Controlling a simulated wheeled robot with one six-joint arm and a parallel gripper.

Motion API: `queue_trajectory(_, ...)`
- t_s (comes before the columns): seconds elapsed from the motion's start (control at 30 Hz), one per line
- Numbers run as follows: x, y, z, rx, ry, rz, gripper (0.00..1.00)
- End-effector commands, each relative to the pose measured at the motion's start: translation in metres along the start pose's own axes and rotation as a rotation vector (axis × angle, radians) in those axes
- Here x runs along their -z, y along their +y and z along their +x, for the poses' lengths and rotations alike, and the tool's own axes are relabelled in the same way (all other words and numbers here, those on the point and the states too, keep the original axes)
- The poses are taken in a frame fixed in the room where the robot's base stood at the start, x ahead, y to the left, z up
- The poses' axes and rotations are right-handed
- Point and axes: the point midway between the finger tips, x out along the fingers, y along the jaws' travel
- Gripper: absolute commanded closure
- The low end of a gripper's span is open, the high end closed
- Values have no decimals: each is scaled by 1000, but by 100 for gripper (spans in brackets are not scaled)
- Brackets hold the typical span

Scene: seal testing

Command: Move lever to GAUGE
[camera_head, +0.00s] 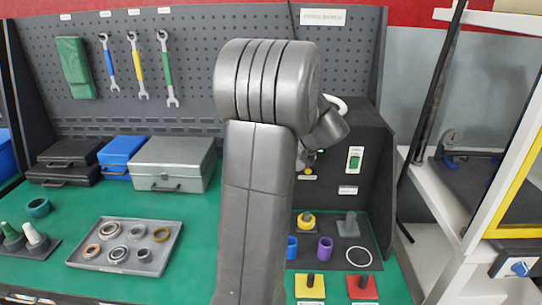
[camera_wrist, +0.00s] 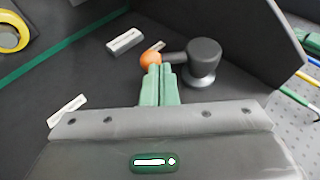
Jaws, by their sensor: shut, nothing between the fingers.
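The lever has a dark grey round hub (camera_wrist: 204,60) and a short arm ending in an orange ball knob (camera_wrist: 151,60), seen in the wrist view. The arm points left in that picture. My gripper (camera_wrist: 158,72) has its green fingers shut with nothing between them. The fingertips are right at the ball knob, touching or almost touching it; I cannot tell which. A small pale label (camera_wrist: 157,46) shows partly behind the knob, and another label (camera_wrist: 67,110) lies to the lower left. Their text is unreadable. In the head view my arm hides most of the lever.
The dark panel (camera_head: 372,130) carries a green switch (camera_head: 355,159). Below it, a dark mat (camera_head: 338,257) holds coloured rings and a grey part. Red and yellow blocks stand in front. A grey tray (camera_head: 88,255) of rings and several cases lie left. A pegboard (camera_head: 190,60) stands behind.

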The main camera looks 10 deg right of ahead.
Motion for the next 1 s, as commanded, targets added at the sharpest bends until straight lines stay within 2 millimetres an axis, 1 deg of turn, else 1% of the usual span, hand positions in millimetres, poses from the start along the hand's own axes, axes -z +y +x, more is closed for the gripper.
queue_trajectory(0.03, -2, 9, 6, 40, 2, 20, 100)
queue_trajectory(0.2, -6, 15, 15, 191, 1, 79, 100)
queue_trajectory(0.67, -16, 22, 40, 580, 0, 229, 100)
queue_trajectory(1.0, -20, 18, 50, 578, -1, 225, 100)
